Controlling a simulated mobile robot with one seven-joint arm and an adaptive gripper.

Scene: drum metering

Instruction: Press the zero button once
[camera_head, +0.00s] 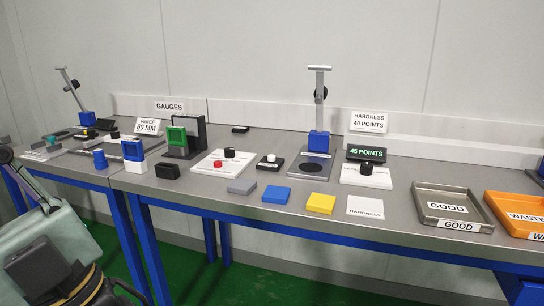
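No button's label is readable as zero, so I cannot tell which one is the zero button. A white panel (207,168) on the table holds a red button (229,152) and a black button (217,163). A small black block (265,167) to its right carries a pale button (271,158). A black knob (366,168) stands on a white panel (352,178) in front of a display reading "45 POINTS" (365,153). My gripper is not in view.
Grey (242,186), blue (276,194) and yellow (320,203) blocks lie along the front edge. A GOOD tray (421,190) and an orange WASTE tray (495,204) are at right. A green-and-black gauge (177,140) stands left.

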